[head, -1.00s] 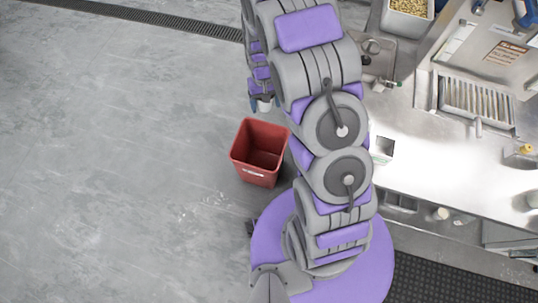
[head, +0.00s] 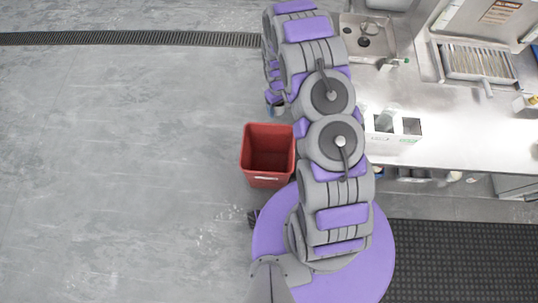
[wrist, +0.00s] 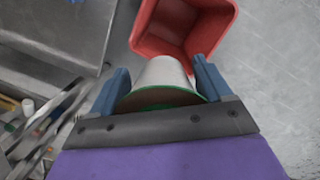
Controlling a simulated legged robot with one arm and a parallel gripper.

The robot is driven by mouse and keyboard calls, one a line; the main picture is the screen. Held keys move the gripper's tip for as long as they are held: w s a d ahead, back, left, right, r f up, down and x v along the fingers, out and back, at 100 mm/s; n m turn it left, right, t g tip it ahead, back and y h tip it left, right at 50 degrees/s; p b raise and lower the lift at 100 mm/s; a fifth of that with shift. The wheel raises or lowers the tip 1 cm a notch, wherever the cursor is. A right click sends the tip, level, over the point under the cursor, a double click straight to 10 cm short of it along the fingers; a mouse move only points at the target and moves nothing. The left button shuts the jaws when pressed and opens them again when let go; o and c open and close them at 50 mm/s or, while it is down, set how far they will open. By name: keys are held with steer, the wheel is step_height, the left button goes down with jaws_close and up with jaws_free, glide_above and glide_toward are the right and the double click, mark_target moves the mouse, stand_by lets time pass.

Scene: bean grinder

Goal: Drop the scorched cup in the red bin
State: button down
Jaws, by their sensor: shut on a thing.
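The red bin (head: 268,178) stands on the floor left of my arm in the head view, and it looks empty. In the wrist view the bin (wrist: 150,42) is at the top, beyond my fingertips. My gripper (wrist: 160,78) is shut on a pale cup (wrist: 163,74) with a green rim, held between two blue fingers. In the head view my gripper (head: 275,108) hangs just above the bin's far edge in the picture, mostly hidden by my arm. I cannot see scorch marks on the cup.
A steel counter (head: 455,130) with a sink (head: 365,42) and a white divided box (head: 393,132) lies to the right. A dark rubber mat (head: 455,262) covers the floor at lower right. Open concrete floor (head: 110,150) lies to the left.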

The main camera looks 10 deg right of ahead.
steer(key=s+a+f+n+b, duration=0.1)
steer(key=f+n+b, duration=0.1)
steer(key=f, duration=1.1)
steer(key=s+a+f+n+b, duration=0.1)
steer(key=f+b, duration=0.4)
steer(key=f, duration=0.9)
steer(key=shift+a+n+h, duration=0.4)
steer(key=shift+a+n, duration=0.3)
steer(key=shift+a, duration=0.05)
steer(key=shift+s+r, duration=0.1)
jaws_free()
step_height(320, 180, up, 17)
steer(key=w+a+p, duration=0.1)
steer(key=w+p, duration=0.1)
steer(key=p, duration=0.3)
steer(key=shift+a, duration=0.4)
